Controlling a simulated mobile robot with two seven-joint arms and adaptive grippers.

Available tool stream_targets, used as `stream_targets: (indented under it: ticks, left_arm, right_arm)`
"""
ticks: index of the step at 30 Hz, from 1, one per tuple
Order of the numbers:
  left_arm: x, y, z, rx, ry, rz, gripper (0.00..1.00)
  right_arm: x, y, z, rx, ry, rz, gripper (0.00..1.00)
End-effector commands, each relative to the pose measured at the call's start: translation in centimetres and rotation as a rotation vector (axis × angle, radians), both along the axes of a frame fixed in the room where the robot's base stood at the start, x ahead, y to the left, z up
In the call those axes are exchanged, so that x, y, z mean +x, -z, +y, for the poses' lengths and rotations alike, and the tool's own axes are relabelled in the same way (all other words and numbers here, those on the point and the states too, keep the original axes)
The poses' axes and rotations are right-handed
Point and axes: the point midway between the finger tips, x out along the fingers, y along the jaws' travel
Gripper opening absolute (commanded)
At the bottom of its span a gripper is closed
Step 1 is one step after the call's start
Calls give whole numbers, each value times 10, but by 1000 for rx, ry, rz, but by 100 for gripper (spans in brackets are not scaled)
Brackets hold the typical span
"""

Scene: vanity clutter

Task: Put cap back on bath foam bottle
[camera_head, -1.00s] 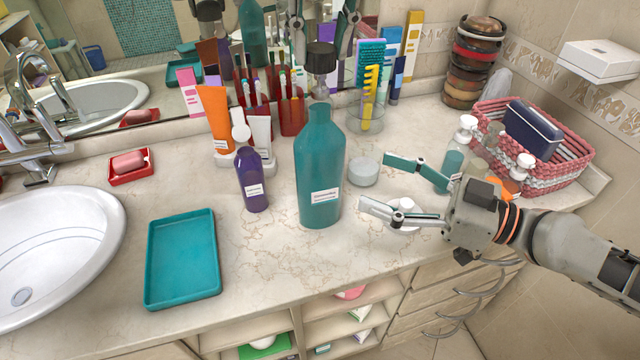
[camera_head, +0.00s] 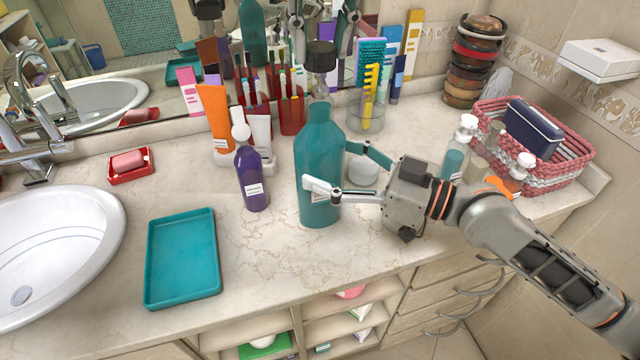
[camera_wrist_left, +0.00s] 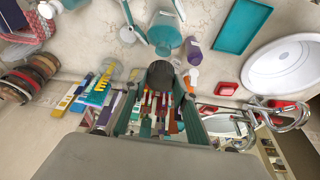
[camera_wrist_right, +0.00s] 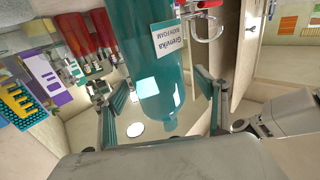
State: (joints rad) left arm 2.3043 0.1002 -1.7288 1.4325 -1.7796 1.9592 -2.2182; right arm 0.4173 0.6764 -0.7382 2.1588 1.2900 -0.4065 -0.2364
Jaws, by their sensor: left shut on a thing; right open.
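My left gripper (camera_head: 321,42) is shut on a dark cap (camera_head: 321,58), held above the bottle's neck. The cap also shows between its fingers in the left wrist view (camera_wrist_left: 160,75). I cannot tell exactly how the cap lines up with the neck. My right gripper (camera_head: 328,167) is open around the bottle, one finger in front and one behind to the right; I cannot tell whether they touch it.
A purple bottle (camera_head: 252,180) stands left of the teal bottle. A round white jar (camera_head: 362,172) sits behind the right gripper. Brush cups and tubes line the mirror. A teal tray (camera_head: 183,258) lies front left; a pink basket (camera_head: 565,160) stands right. The front middle counter is clear.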

Motion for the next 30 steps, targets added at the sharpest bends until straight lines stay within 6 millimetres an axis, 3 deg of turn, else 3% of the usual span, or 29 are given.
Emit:
stream_targets:
  ticks: [6,18,20,25,26,30]
  left_arm:
    - [0,0,0,0,0,0,22]
    - [0,0,0,0,0,0,22]
    - [0,0,0,0,0,0,22]
    - [0,0,0,0,0,0,22]
    - [0,0,0,0,0,0,22]
    - [0,2,0,0,1,0,22]
  right_arm:
    - [8,-1,17,1,0,0,72]
    - [10,0,20,-1,0,0,72]
    - [10,0,20,-1,0,0,59]
    - [10,0,20,-1,0,0,15]
    - [10,0,20,-1,0,0,11]
    - [10,0,20,-1,-1,0,10]
